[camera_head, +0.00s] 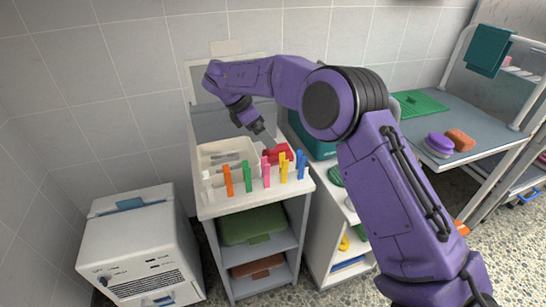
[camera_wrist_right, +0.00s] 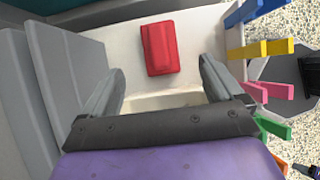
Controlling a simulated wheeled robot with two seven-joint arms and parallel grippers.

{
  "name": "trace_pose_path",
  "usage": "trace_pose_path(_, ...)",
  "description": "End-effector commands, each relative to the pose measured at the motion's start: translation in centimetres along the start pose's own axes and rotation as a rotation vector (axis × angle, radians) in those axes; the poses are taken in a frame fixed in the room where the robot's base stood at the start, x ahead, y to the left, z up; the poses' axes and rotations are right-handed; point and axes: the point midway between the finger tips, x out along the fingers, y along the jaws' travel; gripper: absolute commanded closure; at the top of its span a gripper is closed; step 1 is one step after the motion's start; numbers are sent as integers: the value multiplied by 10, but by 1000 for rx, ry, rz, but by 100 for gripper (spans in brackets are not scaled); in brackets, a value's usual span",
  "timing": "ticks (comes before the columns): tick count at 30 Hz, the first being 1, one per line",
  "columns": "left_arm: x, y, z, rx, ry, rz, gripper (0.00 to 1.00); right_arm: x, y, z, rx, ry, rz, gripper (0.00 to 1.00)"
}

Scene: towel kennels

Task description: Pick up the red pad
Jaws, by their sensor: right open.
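The red pad (camera_head: 279,152) lies on the white top of a shelf cart, behind a row of coloured clips. In the right wrist view the red pad (camera_wrist_right: 158,48) lies flat on the white surface, ahead of and between my two fingers. My right gripper (camera_head: 260,131) is above the cart top, just left of the pad in the head view. In the right wrist view the right gripper (camera_wrist_right: 161,70) is open, with nothing between its fingers. My left gripper is not in view.
Orange, green, pink, yellow and blue clips (camera_head: 248,177) line the cart's front edge. A cream tray (camera_head: 212,158) sits left of the pad. A teal bin (camera_head: 308,137) stands to the right. A table with a purple brush (camera_head: 437,144) and orange block (camera_head: 461,140) is farther right.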

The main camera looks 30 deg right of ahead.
Motion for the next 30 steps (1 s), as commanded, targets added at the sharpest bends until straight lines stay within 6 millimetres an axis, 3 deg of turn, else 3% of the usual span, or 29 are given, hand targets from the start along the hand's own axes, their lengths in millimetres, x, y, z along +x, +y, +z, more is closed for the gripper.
trace_pose_path(3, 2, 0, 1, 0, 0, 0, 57, 24, -1, 2, 3, 1, -6, 6)
trace_pose_path(16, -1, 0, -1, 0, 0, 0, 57, 90, 2, 5, 0, 0, -4, 6)
trace_pose_path(25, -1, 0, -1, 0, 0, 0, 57, 100, 2, 4, -1, 0, 0, 6)
trace_pose_path(26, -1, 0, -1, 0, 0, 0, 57, 100, 2, 4, -1, 0, 0, 10)
trace_pose_path(30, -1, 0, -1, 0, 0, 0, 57, 99, 2, 4, -1, 0, 0, 55)
